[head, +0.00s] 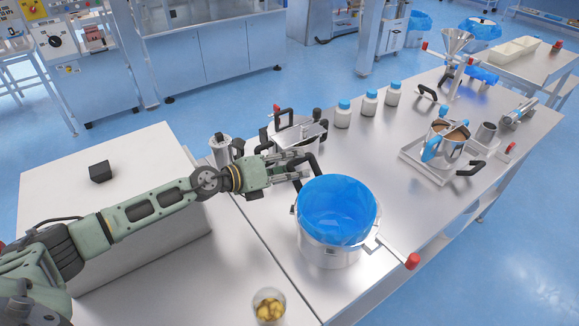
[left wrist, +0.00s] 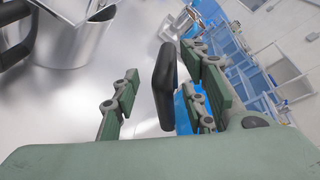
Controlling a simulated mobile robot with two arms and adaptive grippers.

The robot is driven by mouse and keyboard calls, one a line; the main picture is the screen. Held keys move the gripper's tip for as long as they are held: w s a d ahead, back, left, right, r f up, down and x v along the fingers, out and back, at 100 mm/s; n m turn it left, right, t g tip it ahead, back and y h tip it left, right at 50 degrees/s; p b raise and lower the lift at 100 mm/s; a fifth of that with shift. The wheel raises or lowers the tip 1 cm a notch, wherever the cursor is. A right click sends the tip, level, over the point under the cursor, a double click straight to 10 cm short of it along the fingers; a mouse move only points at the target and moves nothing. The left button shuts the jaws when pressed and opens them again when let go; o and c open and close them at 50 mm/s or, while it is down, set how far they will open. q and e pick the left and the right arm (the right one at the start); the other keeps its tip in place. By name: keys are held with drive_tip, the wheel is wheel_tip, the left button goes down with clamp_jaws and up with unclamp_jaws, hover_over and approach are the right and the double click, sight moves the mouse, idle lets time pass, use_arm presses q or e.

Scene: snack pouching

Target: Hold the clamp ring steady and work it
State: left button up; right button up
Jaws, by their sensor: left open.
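A steel pot (head: 330,252) stands on the steel table, lined with a blue bag (head: 337,212) that folds over its rim. A metal clamp ring sits around the rim under the bag; its lever (head: 390,248) sticks out right and ends in a red knob (head: 412,261). A black handle (head: 312,166) rises at the pot's far left side. My left gripper (head: 300,168) is open beside the pot at this handle. In the left wrist view, the black handle (left wrist: 164,88) stands between the open fingers. I cannot tell whether they touch it. My right gripper is out of view.
Behind the gripper stands a lidded steel vessel (head: 298,137). Several white bottles (head: 343,114) with blue caps line the far edge. A tray (head: 417,158) holds a jug (head: 445,143) at right. A glass of yellow pieces (head: 268,305) stands in front.

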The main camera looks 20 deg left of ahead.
use_arm(q)
drive_tip(key=v, duration=1.2)
